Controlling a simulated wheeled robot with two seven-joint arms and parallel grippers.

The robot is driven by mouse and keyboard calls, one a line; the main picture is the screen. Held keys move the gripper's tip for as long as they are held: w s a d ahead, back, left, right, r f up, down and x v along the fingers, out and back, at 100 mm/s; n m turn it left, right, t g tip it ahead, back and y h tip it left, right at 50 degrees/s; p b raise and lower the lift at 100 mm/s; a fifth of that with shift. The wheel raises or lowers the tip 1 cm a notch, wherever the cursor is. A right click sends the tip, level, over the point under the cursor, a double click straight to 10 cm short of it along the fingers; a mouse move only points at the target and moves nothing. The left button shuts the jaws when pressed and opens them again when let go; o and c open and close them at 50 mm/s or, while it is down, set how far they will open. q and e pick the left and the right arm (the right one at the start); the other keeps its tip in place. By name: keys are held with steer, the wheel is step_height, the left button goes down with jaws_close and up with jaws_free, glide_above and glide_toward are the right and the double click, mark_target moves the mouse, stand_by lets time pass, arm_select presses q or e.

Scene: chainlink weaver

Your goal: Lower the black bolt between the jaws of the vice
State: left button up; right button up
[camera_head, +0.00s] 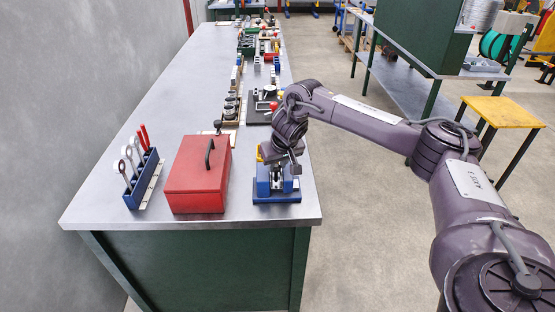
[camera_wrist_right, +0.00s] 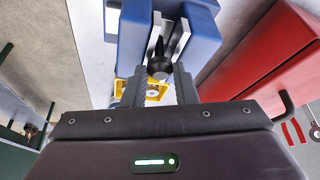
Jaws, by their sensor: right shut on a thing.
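The blue vice (camera_head: 277,197) stands at the near right end of the bench. In the right wrist view the vice (camera_wrist_right: 130,45) shows its two pale metal jaws with a gap between them. My right gripper (camera_wrist_right: 159,75) is shut on the black bolt (camera_wrist_right: 159,63). The bolt points away from the wrist, and its tip lines up with the gap between the jaws. How deep it sits against the jaws I cannot tell. In the head view my right gripper (camera_head: 281,163) is just above the vice and hides the bolt. My left gripper is not in view.
A red toolbox (camera_head: 197,178) stands left of the vice. A blue rack (camera_head: 143,180) of tools is further left. A yellow part (camera_wrist_right: 155,91) shows near the fingers in the wrist view. More tools and parts line the bench (camera_head: 195,82) behind.

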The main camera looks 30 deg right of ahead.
steer(key=shift+f, duration=0.15)
steer(key=o, duration=1.1)
steer(key=v, duration=0.8)
